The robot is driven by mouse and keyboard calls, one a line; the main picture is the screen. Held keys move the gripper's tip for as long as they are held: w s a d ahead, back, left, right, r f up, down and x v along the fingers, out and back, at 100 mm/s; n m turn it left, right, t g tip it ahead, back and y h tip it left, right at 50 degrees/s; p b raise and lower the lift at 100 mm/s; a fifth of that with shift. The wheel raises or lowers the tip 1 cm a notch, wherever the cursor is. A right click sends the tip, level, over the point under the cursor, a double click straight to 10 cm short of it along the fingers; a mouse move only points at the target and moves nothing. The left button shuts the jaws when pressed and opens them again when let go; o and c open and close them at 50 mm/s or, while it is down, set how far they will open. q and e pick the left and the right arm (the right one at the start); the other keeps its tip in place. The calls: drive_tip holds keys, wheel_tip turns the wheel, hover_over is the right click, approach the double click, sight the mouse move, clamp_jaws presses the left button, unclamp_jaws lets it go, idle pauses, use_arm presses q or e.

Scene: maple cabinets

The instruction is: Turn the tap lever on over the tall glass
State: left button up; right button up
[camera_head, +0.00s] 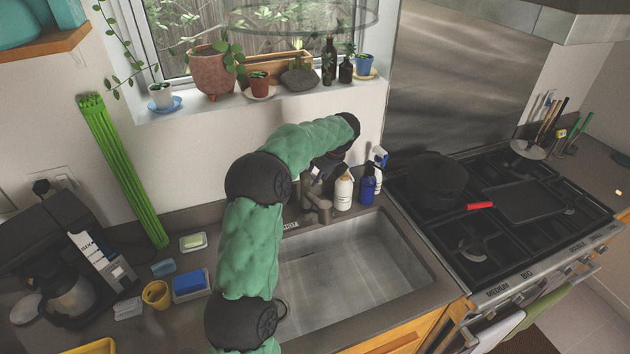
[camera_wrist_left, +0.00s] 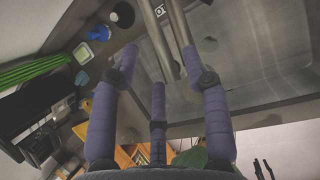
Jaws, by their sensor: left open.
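The grey metal tap (camera_head: 318,207) stands at the back rim of the sink, left of the white bottle. My left arm reaches over the sink's left side, and my left gripper (camera_head: 318,172) is just above the tap, partly hidden by the arm. In the left wrist view my left gripper (camera_wrist_left: 158,62) has its purple fingers spread apart, with nothing held. A grey metal bar, seemingly part of the tap (camera_wrist_left: 155,38), shows between the fingertips; I cannot tell whether they touch it. I cannot make out the lever or the tall glass. My right gripper is not in view.
The steel sink basin (camera_head: 350,262) is open and looks empty. A white bottle (camera_head: 343,192) and a blue bottle (camera_head: 367,186) stand right of the tap. Potted plants fill the sill behind.

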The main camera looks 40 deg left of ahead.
sight(313, 176)
use_arm(q)
drive_tip(key=shift+x, duration=1.6)
drive_tip(key=shift+d, duration=0.1)
clamp_jaws()
